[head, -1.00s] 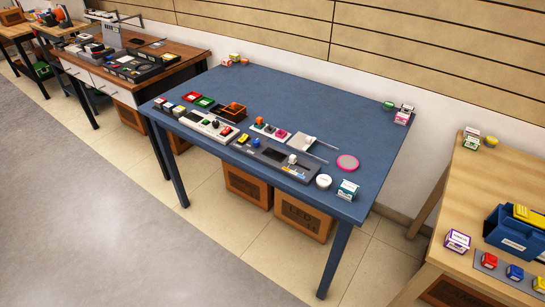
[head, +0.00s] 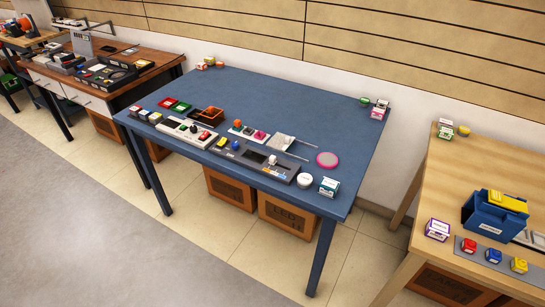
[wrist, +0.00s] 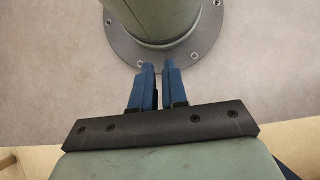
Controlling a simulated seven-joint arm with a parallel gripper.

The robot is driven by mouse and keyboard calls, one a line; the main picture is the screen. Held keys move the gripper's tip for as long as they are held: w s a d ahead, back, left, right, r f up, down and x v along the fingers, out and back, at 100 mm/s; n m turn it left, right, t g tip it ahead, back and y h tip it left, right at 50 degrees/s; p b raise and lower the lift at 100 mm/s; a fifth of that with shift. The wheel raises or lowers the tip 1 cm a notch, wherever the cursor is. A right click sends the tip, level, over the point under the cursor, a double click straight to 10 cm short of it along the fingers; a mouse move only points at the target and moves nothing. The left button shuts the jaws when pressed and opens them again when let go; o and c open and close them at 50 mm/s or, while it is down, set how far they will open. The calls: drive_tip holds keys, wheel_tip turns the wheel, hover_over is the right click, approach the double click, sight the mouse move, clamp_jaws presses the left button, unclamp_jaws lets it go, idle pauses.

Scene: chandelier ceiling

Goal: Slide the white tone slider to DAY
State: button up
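The white slider knob (head: 271,160) stands on a long dark grey panel (head: 252,158) near the front of the blue table (head: 290,110). Its labels are too small to read, so I cannot tell which mark it stands at. My gripper (wrist: 157,65) shows only in the wrist view. Its two blue fingers are close together with a thin dark gap and nothing between them. It points at a round grey-green column on a bolted flange, far from the panel. The slider is not in the wrist view.
Left of the panel are a light control box (head: 190,130), red and green trays (head: 173,105) and an orange-brown bin (head: 207,114). A white round pot (head: 305,180), a labelled box (head: 329,187) and a pink disc (head: 327,160) stand at right. The table's back half is mostly clear.

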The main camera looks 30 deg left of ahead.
drive_tip(key=o, duration=0.6)
drive_tip(key=w+a+r+t+h, duration=0.1)
drive_tip(key=w+r, duration=0.3)
drive_tip(key=w, duration=1)
drive_tip(key=shift+a+t, duration=0.3)
drive_tip(key=shift+a, duration=0.4)
drive_tip(key=w+a+r+m+t+h, duration=0.1)
drive_tip(key=w+a+r, duration=0.3)
drive_tip(key=w+r, duration=0.45)
drive_tip(key=w+a+r+t, duration=0.1)
drive_tip(key=w+a+r, duration=0.2)
drive_tip(key=w+r, duration=0.55)
drive_tip(key=w+a+r+m+t+h, duration=0.15)
drive_tip(key=w+a+r, duration=0.35)
drive_tip(key=w, duration=0.6)
drive_tip(key=w+a+r+t, duration=0.1)
drive_tip(key=w+a+r, duration=0.3)
drive_tip(key=r, duration=0.4)
drive_tip(key=w+a+r+t, duration=0.1)
drive_tip(key=w+a+r, duration=0.25)
drive_tip(key=r, duration=0.45)
wheel_tip(320, 180, up, 14)
drive_tip(key=n+y, duration=0.3)
drive_tip(key=y, duration=0.1)
hover_over(273, 156)
drive_tip(key=shift+m+h, duration=0.25)
wheel_tip(273, 156, down, 13)
drive_tip(key=shift+s+f, duration=0.1)
drive_tip(key=shift+c, duration=0.3)
